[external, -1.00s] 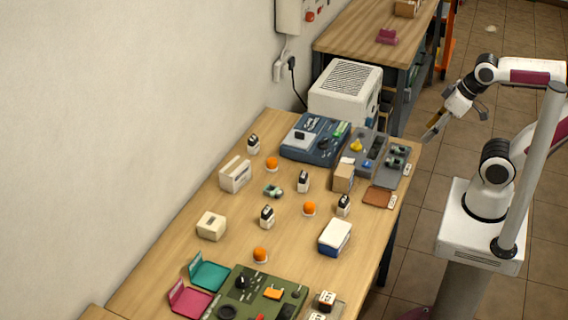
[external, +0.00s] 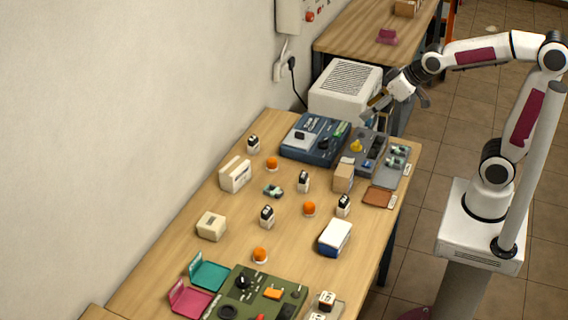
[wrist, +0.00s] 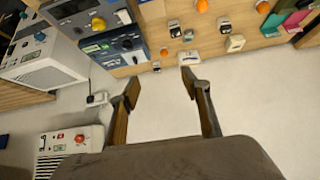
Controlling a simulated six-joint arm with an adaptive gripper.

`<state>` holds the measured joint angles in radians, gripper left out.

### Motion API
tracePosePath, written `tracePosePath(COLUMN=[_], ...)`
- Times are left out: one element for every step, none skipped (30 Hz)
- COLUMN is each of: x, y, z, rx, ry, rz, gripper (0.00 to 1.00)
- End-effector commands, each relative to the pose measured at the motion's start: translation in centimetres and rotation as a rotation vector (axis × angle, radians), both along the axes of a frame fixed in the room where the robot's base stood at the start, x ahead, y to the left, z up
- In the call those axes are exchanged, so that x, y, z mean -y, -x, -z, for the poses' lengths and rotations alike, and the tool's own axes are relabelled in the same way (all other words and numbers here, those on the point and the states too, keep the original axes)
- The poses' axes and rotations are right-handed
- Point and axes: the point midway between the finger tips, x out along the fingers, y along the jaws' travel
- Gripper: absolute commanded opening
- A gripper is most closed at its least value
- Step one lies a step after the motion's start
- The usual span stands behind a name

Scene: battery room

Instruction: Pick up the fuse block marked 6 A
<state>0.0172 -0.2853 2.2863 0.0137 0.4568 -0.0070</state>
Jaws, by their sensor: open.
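Several small black-and-white blocks stand apart on the wooden table: one at the back left (external: 253,145), one near the middle (external: 303,181), one left of centre (external: 267,217) and one near the right edge (external: 343,206). Their markings are too small to read, so I cannot tell which is the 6 A fuse block. My gripper (external: 396,106) is open and empty, up in the air near the white vented box, at the table's far right end. In the wrist view, its two fingers (wrist: 160,82) are spread apart with nothing between them.
A blue instrument (external: 316,139), a grey tray (external: 378,172), a cardboard box (external: 343,177) and a white vented box (external: 345,92) crowd the far end.

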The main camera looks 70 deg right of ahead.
Motion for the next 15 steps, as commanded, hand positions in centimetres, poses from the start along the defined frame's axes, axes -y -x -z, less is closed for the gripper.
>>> tracePosePath(x=[0.1, 0.1, 0.2, 0.2, 0.3, 0.3, 0.4, 0.4, 0.5, 0.5, 0.6, 0.7, 0.7, 0.8, 0.9], y=[-1.1, -1.8, -2.7, -3.4, -4.0, -4.9, -5.6, -6.2, -7.1, -7.8, -8.4, -9.3, -9.9, -10.6, -11.4], z=[0.3, 0.4, 0.4, 0.6, 0.6, 0.8, 0.9, 1.1, 1.3, 1.4, 1.5, 1.8, 1.9, 2.1, 2.4], rx=[0.005, 0.012, 0.022, 0.027, 0.035, 0.044, 0.051, 0.057, 0.066, 0.073, 0.080, 0.088, 0.095, 0.102, 0.111], ry=[0.000, 0.000, 0.000, -0.001, 0.000, -0.001, 0.000, 0.000, 0.000, -0.001, 0.000, 0.001, 0.000, 0.000, 0.001], rz=[0.001, 0.002, 0.004, 0.005, 0.006, 0.007, 0.008, 0.008, 0.010, 0.011, 0.011, 0.013, 0.014, 0.015, 0.017], gripper=[0.47, 0.47, 0.47, 0.47, 0.47, 0.47, 0.47, 0.47, 0.47, 0.47, 0.47, 0.47, 0.47, 0.47, 0.47])
